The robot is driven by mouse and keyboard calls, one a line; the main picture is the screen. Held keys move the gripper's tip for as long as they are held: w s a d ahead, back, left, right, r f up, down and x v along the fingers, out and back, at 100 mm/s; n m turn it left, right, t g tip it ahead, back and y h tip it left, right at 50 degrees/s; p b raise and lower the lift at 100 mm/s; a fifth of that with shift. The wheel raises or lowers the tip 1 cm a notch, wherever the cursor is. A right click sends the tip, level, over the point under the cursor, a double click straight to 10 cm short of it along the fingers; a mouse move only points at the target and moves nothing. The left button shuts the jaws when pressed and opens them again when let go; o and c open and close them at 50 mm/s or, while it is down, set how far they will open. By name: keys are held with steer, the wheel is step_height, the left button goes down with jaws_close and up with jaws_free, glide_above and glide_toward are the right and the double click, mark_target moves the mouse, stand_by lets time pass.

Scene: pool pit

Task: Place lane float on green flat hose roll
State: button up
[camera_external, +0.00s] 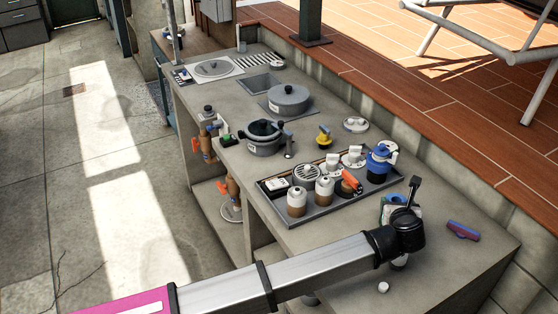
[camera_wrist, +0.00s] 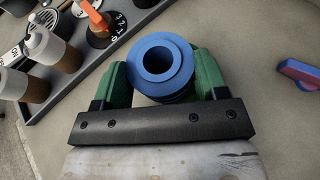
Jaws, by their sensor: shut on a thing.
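The lane float, a blue flanged ring with a dark round hole (camera_wrist: 162,84), is between the two green fingers of my gripper (camera_wrist: 162,78) in the wrist view. The fingers press on it from left and right. In the external view, my gripper (camera_external: 390,212) is over the near right part of the counter, right of the tray, and hides most of the float. I cannot make out a green flat hose roll in either view.
A grey tray (camera_external: 270,208) with bottles, a blue jug (camera_external: 378,161) and an orange-handled dial (camera_external: 350,180) lies to the left. A red and blue piece (camera_external: 462,230) lies on the counter (camera_external: 428,272) to the right. Lidded pots (camera_external: 287,100) stand farther back.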

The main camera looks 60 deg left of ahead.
steer(key=shift+f, duration=0.1)
steer(key=o, duration=0.9)
steer(key=shift+d+r, duration=0.1)
steer(key=shift+r, duration=0.1)
steer(key=v, duration=1.2)
steer(key=shift+s+f, duration=0.1)
steer(key=shift+f, duration=0.05)
